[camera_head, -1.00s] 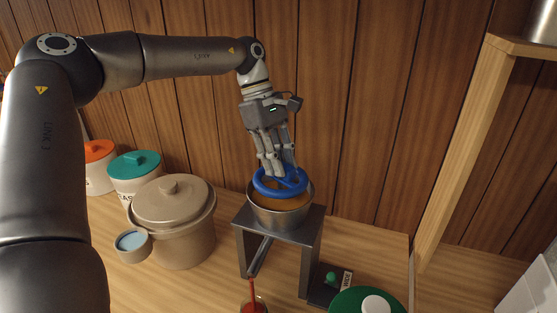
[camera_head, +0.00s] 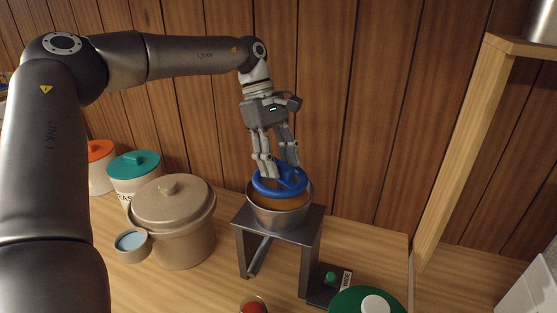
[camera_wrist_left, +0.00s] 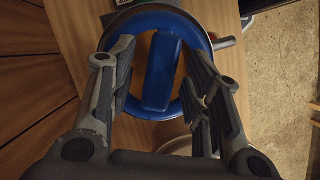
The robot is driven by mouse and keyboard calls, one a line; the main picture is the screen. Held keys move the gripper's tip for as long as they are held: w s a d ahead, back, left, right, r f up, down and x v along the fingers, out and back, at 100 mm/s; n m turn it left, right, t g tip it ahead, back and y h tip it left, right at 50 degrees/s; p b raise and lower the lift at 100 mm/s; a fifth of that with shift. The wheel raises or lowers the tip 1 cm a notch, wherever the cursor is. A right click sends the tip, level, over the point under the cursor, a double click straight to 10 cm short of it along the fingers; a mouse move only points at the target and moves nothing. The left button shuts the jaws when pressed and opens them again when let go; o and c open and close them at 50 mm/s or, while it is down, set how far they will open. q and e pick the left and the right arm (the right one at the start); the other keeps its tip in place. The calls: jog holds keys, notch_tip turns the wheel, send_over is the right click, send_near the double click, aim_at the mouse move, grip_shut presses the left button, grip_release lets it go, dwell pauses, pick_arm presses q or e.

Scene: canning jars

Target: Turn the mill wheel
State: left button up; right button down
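The blue mill wheel (camera_head: 266,191) sits in the top of a metal bowl (camera_head: 280,214) holding orange-brown contents. The bowl rests on a dark metal stand (camera_head: 311,240). My left gripper (camera_head: 278,171) points down at the wheel. In the left wrist view, its fingers (camera_wrist_left: 165,85) are spread, one side left and the other right of the wheel's crossbar (camera_wrist_left: 160,75), with gaps between. The wheel's rim (camera_wrist_left: 182,22) shows beyond them. I cannot tell whether the fingertips touch the rim. A container with red contents (camera_head: 254,307) stands below the stand's chute (camera_head: 259,256), cut by the bottom edge. My right gripper is out of view.
A large tan lidded pot (camera_head: 185,235) and a small cup (camera_head: 132,245) stand left of the stand. Teal-lidded (camera_head: 134,165) and orange-lidded (camera_head: 98,150) canisters are behind. A green button (camera_head: 331,278) and green disc (camera_head: 350,301) lie at right. A wooden shelf post (camera_head: 460,155) rises at right.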

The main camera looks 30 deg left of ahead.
pick_arm(q)
jog(key=v, duration=1.2)
jog(key=shift+f, duration=0.1)
dwell(0.4)
